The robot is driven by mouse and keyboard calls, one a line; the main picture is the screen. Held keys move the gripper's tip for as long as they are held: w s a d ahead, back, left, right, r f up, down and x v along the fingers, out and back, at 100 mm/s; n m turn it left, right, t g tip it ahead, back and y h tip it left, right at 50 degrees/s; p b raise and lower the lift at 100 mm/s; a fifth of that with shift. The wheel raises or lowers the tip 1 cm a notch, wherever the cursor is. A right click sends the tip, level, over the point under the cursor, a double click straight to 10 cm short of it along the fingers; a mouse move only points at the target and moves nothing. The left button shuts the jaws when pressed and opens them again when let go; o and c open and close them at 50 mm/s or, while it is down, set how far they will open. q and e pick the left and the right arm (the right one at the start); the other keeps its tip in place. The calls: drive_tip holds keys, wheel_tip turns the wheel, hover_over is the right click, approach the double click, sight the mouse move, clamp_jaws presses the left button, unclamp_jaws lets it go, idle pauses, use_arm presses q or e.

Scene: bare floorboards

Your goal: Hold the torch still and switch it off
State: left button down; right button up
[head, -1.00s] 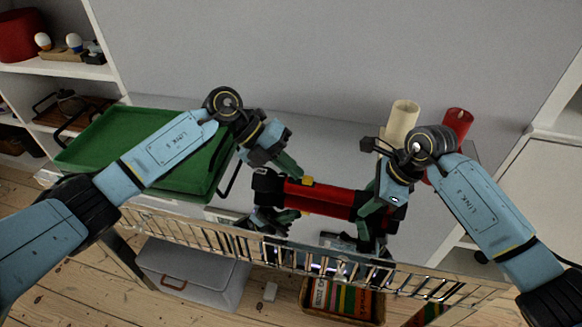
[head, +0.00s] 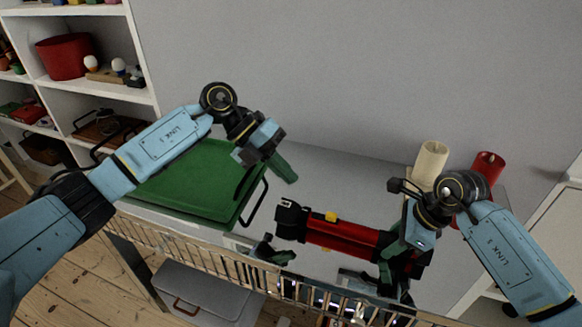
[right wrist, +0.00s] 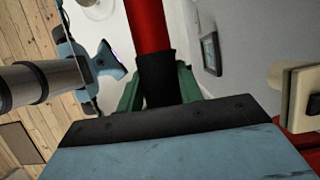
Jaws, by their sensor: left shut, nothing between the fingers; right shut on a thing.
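The torch (head: 345,235) has a red barrel, black ends and a yellow switch (head: 331,216) on its upper side. It lies roughly level above the shiny tabletop, head to the left. My right gripper (head: 388,256) is shut around its right end. The right wrist view shows the red barrel (right wrist: 147,25) and the black end between the green fingers. My left gripper (head: 286,170) is shut and empty, above and left of the torch head, apart from the torch. The torch's lens is hidden, so I cannot tell whether it is lit.
A green tray (head: 200,180) lies at the table's left. A cream candle (head: 430,160) and a red candle (head: 487,168) stand at the back right. A metal railing (head: 190,248) edges the table front. The glossy top mirrors my grippers. A shelf unit (head: 140,55) stands at left.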

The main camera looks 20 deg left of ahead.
drive_tip(key=o, duration=1.2)
